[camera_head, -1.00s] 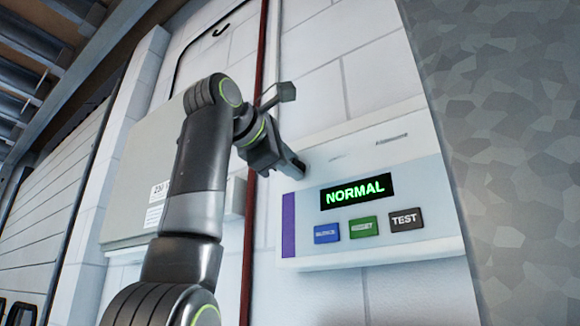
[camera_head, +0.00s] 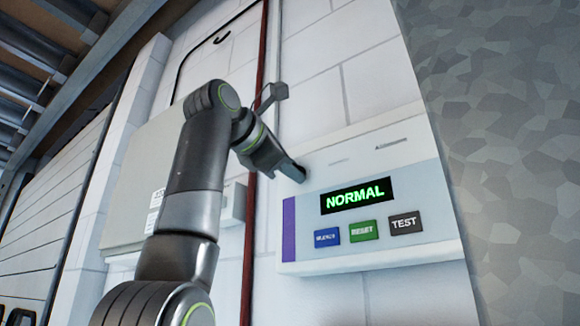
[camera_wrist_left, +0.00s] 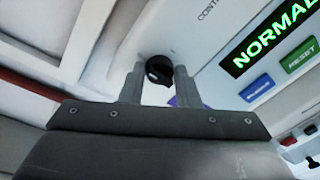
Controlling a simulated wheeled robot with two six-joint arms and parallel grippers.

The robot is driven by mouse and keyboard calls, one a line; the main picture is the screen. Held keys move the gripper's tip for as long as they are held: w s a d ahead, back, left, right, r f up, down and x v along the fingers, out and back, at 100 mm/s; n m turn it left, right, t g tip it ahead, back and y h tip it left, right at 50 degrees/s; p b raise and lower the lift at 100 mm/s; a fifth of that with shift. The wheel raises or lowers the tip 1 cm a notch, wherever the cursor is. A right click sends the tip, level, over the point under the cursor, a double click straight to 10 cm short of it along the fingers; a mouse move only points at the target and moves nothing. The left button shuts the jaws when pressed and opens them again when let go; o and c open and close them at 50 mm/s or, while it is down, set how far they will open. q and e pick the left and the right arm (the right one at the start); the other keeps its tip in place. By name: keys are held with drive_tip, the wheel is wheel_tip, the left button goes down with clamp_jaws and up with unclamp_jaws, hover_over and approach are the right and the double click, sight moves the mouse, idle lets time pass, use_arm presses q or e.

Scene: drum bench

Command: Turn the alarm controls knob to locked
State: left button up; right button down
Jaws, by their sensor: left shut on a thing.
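The alarm panel (camera_head: 410,172) is a white box on the wall with a green "NORMAL" display (camera_head: 356,195). It also shows at the upper right of the left wrist view, with the display (camera_wrist_left: 270,42) tilted. A dark round knob (camera_wrist_left: 159,70) sits on the panel's left part, between my left gripper's two fingers in the left wrist view. My left gripper (camera_head: 300,172) is shut on the knob at the panel's upper left, and hides it in the head view. The gripper also shows in the wrist view (camera_wrist_left: 158,82). The knob's markings are not readable. My right gripper is not in view.
Blue (camera_head: 327,237), green (camera_head: 363,230) and black TEST (camera_head: 405,222) buttons sit below the display. A red vertical pipe (camera_head: 249,250) runs left of the panel. A grey-white cabinet (camera_head: 140,185) is behind my left arm. A speckled grey surface (camera_head: 490,130) borders the panel's right.

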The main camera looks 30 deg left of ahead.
use_arm(q)
drive_tip(key=o, duration=1)
drive_tip(key=shift+c, duration=0.2)
drive_tip(key=shift+s, duration=0.15)
drive_tip(key=s+a+b, duration=0.1)
drive_tip(key=s+b, duration=0.1)
drive_tip(key=s, duration=0.6)
drive_tip(key=s+a+r+b, duration=0.1)
drive_tip(key=s+b, duration=0.1)
drive_tip(key=s, duration=0.7)
drive_tip(key=shift+a+r, duration=0.25)
drive_tip(key=shift+r, duration=0.05)
